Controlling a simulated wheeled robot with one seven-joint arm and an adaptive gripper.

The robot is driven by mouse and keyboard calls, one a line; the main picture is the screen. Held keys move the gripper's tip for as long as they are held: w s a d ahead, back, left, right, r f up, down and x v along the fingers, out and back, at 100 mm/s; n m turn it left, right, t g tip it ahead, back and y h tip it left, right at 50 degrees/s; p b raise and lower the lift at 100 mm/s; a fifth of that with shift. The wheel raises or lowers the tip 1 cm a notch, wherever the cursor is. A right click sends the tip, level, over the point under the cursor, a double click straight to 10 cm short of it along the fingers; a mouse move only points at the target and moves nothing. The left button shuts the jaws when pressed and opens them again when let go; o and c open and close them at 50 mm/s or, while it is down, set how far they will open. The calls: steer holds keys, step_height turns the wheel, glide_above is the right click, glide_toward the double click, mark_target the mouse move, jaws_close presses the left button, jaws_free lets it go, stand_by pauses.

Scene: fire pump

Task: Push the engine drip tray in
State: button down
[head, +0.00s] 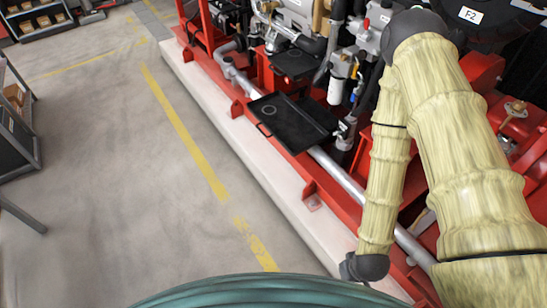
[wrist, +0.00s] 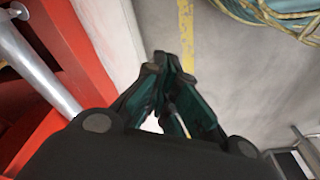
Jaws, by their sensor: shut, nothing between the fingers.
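The tray does not show in the wrist view. In the head view my arm bends down to a dark wrist joint nearer than the tray, apart from it; the fingers cannot be made out there.
The red base frame (head: 228,85) stands on a pale plinth (head: 262,165). A grey pipe (head: 338,174) runs along the frame near the tray. Another flat black piece (head: 293,63) lies farther back. Open floor with a yellow line (head: 185,130) is on the left. Dark shelving (head: 15,125) stands at the far left.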

steer(key=w+a+f+n+t+y+b, duration=0.1)
steer(key=w+a+f+n+t+b, duration=0.2)
steer(key=w+b, duration=0.45)
steer(key=w+a+f+n+t+b, duration=0.25)
steer(key=w+f+n+b, duration=0.2)
steer(key=w, duration=0.55)
steer(key=w+a+f+n+t+y+b, duration=0.1)
steer(key=w+a+f+n+t+b, duration=0.2)
steer(key=w+b, duration=0.5)
steer(key=w+a+r+n+t+y+b, duration=0.25)
steer(key=w+a+n+b, duration=0.3)
steer(key=w+b, duration=0.35)
steer(key=w+a+r+n+t+y+b, duration=0.2)
steer(key=w+a+n+t+b, duration=0.3)
steer(key=w+b, duration=0.35)
steer(key=w+a+g+b, duration=0.1)
steer(key=w+b, duration=0.7)
steer(key=w, duration=0.3)
steer(key=shift+w+a+r, duration=0.15)
steer(key=shift+a, duration=0.05)
